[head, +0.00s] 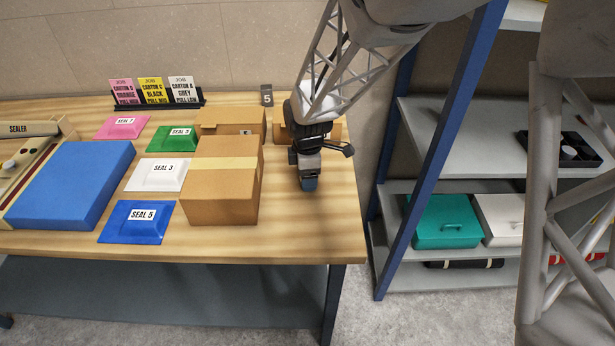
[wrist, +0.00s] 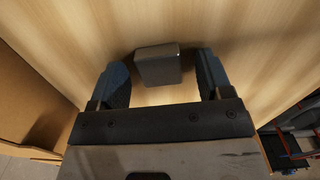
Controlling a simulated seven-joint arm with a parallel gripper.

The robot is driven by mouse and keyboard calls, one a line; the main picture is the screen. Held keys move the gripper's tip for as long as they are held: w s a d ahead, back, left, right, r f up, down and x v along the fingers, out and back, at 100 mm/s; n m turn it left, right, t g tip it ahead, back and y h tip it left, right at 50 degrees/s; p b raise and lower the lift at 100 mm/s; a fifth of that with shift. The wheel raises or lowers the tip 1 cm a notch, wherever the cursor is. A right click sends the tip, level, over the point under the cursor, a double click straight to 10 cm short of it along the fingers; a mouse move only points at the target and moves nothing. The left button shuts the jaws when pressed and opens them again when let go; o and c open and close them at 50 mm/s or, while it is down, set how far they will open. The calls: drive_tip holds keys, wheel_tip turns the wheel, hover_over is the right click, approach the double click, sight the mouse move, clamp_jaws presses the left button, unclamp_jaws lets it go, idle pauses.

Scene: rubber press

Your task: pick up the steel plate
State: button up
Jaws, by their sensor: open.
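A small dark grey block, which looks to be the steel plate (wrist: 158,66), is on the wooden table in the wrist view. My gripper (wrist: 161,72) is open, with one dark blue finger to the left of the block and one to the right. A gap shows on each side, so neither finger visibly touches it. In the head view my gripper (head: 309,185) points down over the right part of the table, right of a cardboard carton. The block cannot be made out there; the gripper hides that spot.
The tall carton (head: 222,182) stands close left of my gripper, with another carton (head: 231,122) behind it. A further carton (head: 333,132) is partly behind my arm. Seal packets, such as the blue one (head: 137,222), lie farther left. Bare wood (head: 325,235) shows towards the front right edge.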

drive_tip(key=shift+c, duration=0.3)
drive_tip(key=c, duration=1.1)
drive_tip(key=shift+r, duration=0.2)
drive_tip(key=shift+r, duration=1.45)
drive_tip(key=shift+s+d+r, duration=0.1)
drive_tip(key=shift+s+r, duration=0.1)
drive_tip(key=shift+s, duration=0.05)
drive_tip(key=s+d, duration=0.1)
drive_tip(key=s, duration=0.4)
drive_tip(key=s+d+r, duration=0.1)
drive_tip(key=s+d, duration=0.1)
drive_tip(key=s, duration=0.3)
drive_tip(key=s+d, duration=0.1)
drive_tip(key=s, duration=0.3)
drive_tip(key=shift+s+d+r, duration=0.2)
drive_tip(key=shift+s+d, duration=0.05)
drive_tip(key=shift+s, duration=0.15)
